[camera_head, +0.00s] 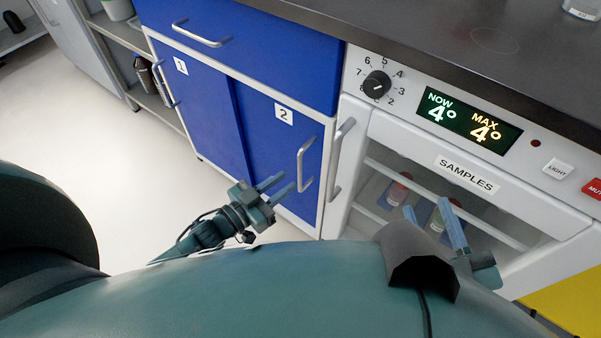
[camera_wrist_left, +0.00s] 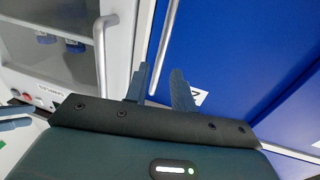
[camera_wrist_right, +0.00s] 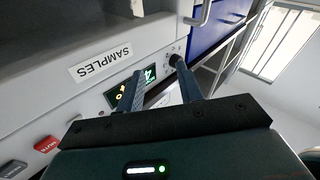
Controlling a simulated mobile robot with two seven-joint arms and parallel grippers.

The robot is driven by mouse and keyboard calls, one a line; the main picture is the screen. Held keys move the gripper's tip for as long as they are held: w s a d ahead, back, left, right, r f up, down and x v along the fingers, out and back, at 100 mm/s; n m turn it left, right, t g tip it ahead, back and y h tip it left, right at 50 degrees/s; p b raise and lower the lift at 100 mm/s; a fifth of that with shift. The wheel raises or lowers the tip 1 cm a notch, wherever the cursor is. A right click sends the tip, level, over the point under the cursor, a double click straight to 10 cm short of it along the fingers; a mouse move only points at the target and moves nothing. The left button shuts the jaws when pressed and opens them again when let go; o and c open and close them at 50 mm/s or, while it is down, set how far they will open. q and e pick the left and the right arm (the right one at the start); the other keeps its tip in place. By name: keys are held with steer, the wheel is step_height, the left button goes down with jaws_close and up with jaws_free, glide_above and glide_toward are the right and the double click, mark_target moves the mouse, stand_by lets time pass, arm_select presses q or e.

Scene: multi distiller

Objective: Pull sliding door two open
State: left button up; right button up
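Sliding door two (camera_head: 270,130) is the blue panel with the "2" label, right of door one. It appears shut. Its upright silver handle (camera_head: 306,163) is near its right edge. In the left wrist view the silver bar (camera_wrist_left: 164,45) beside the blue door runs down to the fingers. My left gripper (camera_head: 288,179) is open and empty, just left of and near the handle; contact cannot be told. My right gripper (camera_head: 428,208) is open and empty in front of the sample fridge; its open fingers also show in the right wrist view (camera_wrist_right: 160,75).
Sliding door one (camera_head: 198,97) is left of door two, below a blue drawer (camera_head: 240,45). The white sample fridge (camera_head: 470,185) with its own handle (camera_head: 340,158) stands close on the right. Open floor (camera_head: 80,120) lies to the left.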

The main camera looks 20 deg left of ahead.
mark_target(300, 189)
arm_select(q)
steer(key=b+x, duration=0.1)
steer(key=x, duration=0.5)
steer(key=shift+c, duration=0.3)
jaws_close()
